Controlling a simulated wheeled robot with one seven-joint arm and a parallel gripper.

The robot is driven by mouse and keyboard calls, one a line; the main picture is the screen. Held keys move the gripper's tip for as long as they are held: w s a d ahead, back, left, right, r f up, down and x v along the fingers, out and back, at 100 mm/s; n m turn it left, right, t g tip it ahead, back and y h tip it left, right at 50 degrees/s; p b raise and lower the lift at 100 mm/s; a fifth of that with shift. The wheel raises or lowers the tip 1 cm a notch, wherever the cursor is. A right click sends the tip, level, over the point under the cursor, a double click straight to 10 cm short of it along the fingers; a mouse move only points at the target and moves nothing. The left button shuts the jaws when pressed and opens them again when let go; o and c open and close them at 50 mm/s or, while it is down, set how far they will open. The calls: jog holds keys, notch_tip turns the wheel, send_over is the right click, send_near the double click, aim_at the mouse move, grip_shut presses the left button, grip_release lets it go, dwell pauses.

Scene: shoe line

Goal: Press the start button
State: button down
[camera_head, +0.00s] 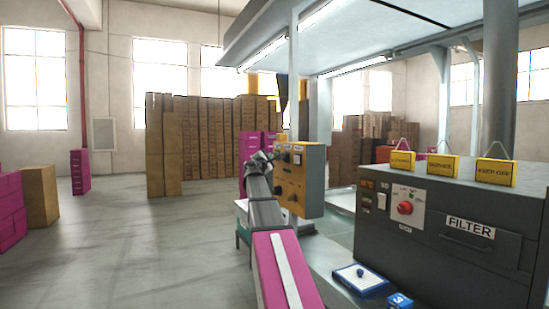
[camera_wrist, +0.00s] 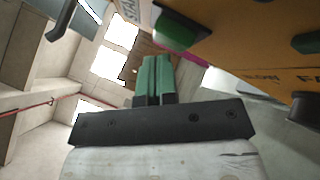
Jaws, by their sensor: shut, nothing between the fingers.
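A yellow control box (camera_head: 312,168) hangs from a grey post right of my arm; buttons or knobs show on its face. In the wrist view, the yellow panel (camera_wrist: 235,45) fills the upper right, tilted. A green button (camera_wrist: 178,32) with a dark rim sits on it, beside a partly cut-off label. My gripper (camera_wrist: 154,60) is shut and empty; its green fingertips are just below the green button in the picture. I cannot tell whether they touch it. In the head view, my gripper (camera_head: 265,157) is small and dark at the box's left side.
Other dark knobs (camera_wrist: 306,42) stick out of the panel. A grey machine with a FILTER label (camera_head: 470,228) stands at the right, with yellow signs (camera_head: 443,166) on top. Stacked cartons (camera_head: 215,135) stand at the back.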

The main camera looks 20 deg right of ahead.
jog(key=shift+d, duration=0.55)
dwell(0.4)
jog(key=shift+a, duration=1)
jog(key=shift+a, duration=0.1)
jog(key=a, duration=0.4)
jog(key=shift+s+a, duration=0.1)
jog(key=shift+a, duration=0.3)
jog(key=shift+f, duration=0.1)
dwell(0.6)
